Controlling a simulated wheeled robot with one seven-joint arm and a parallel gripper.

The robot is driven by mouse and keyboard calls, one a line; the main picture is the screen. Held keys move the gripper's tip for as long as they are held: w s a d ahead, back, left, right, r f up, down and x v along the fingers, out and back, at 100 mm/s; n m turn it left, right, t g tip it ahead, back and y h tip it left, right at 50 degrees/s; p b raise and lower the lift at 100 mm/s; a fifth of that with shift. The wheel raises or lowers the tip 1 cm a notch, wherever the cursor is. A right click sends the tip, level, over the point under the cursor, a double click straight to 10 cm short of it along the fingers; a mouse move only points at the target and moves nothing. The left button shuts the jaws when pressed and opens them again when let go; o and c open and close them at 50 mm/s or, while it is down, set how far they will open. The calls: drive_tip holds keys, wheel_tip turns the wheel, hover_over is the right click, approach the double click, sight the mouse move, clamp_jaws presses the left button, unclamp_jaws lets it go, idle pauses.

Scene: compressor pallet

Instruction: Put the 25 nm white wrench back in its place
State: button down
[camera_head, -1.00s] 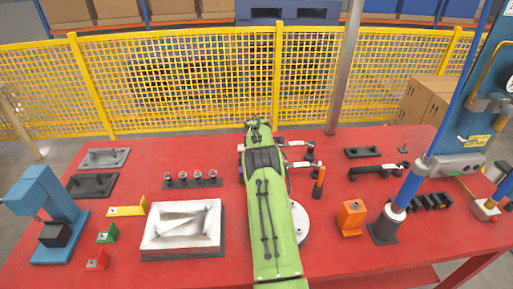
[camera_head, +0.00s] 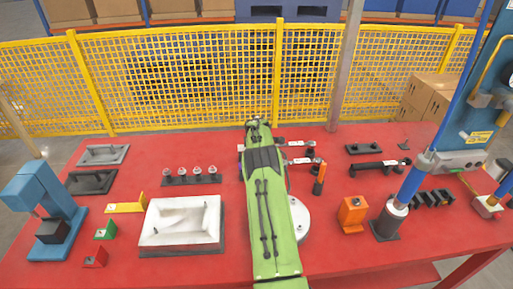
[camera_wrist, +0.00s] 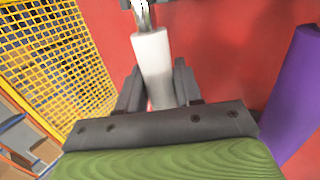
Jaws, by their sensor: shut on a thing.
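The white wrench (camera_wrist: 152,62) shows in the wrist view as a pale handle with a metal shank at the top edge of the picture. My gripper (camera_wrist: 155,92) is shut on this handle, one dark jaw on each side. The wrench's far end is out of view. In the head view my green arm reaches away over the red table and hides most of the gripper and the wrench. Two pale labelled tools (camera_head: 301,160) show just right of the arm's end. A light grey holder (camera_head: 103,155) and a dark holder (camera_head: 91,183) lie at the table's left.
A purple cylinder (camera_wrist: 293,95) stands right of my gripper. A row of bolts (camera_head: 192,178), a white tray (camera_head: 148,222) and a blue press (camera_head: 70,222) are left of my arm. An orange block (camera_head: 352,213) and a blue column (camera_head: 408,190) stand right. Yellow fencing (camera_head: 200,85) runs behind.

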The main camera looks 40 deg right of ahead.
drive_tip(key=c, duration=0.7)
unclamp_jaws()
drive_tip(key=shift+o, duration=0.2)
drive_tip(key=p+v, duration=0.1)
drive_tip(key=v, duration=1.4)
drive_tip(key=shift+a+r, duration=0.2)
drive_tip(key=shift+r, duration=0.15)
drive_tip(key=shift+s, duration=0.1)
drive_tip(key=s+a+r+m+t+y+p, duration=0.1)
drive_tip(key=s+a+r+m, duration=0.15)
drive_tip(key=a+r, duration=0.65)
drive_tip(key=s+a+r+m+y+p, duration=0.15)
drive_tip(key=s+a+r, duration=0.3)
drive_tip(key=a, duration=0.75)
drive_tip(key=s+a+m+y, duration=0.1)
drive_tip(key=s+a+m, duration=0.2)
drive_tip(key=s+a, duration=0.5)
drive_tip(key=s+a+m+y, duration=0.1)
drive_tip(key=s+a+m, duration=0.1)
drive_tip(key=s+a, duration=0.7)
drive_tip(key=s, duration=0.4)
drive_tip(key=shift+s+f+m+p, duration=0.2)
drive_tip(key=shift+s+m+p, duration=0.1)
drive_tip(key=shift+s+m, duration=0.1)
